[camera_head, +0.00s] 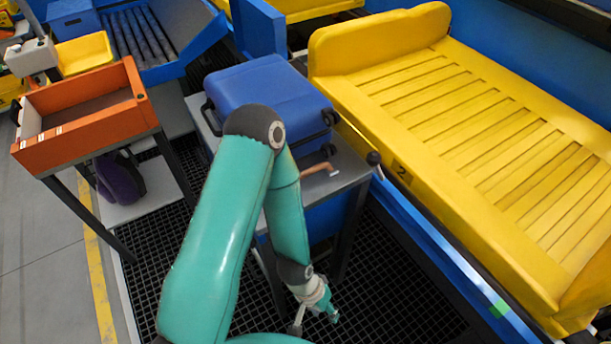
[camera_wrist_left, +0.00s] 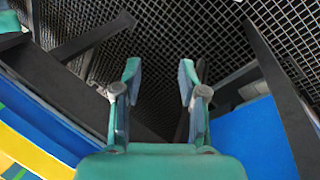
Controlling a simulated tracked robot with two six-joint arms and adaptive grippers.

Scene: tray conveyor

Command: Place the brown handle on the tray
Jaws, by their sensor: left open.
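The brown handle (camera_head: 320,169) is a small bent piece on the grey table (camera_head: 348,176), beside the blue case (camera_head: 268,88). A large yellow slatted tray (camera_head: 405,190) marked 2 is to the right of the table. My left gripper (camera_head: 318,316) hangs low, below the table's near edge and apart from the handle and the tray. In the left wrist view its two fingers (camera_wrist_left: 158,75) are apart with nothing between them, over dark grating. The handle does not show in that view. My right gripper is not in view.
An orange open box (camera_head: 85,121) stands on a dark-legged stand at the left. A black knob (camera_head: 373,158) is between the table and the yellow tray. Blue bins and a yellow bin (camera_head: 86,53) are at the back left. The slatted surface is bare.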

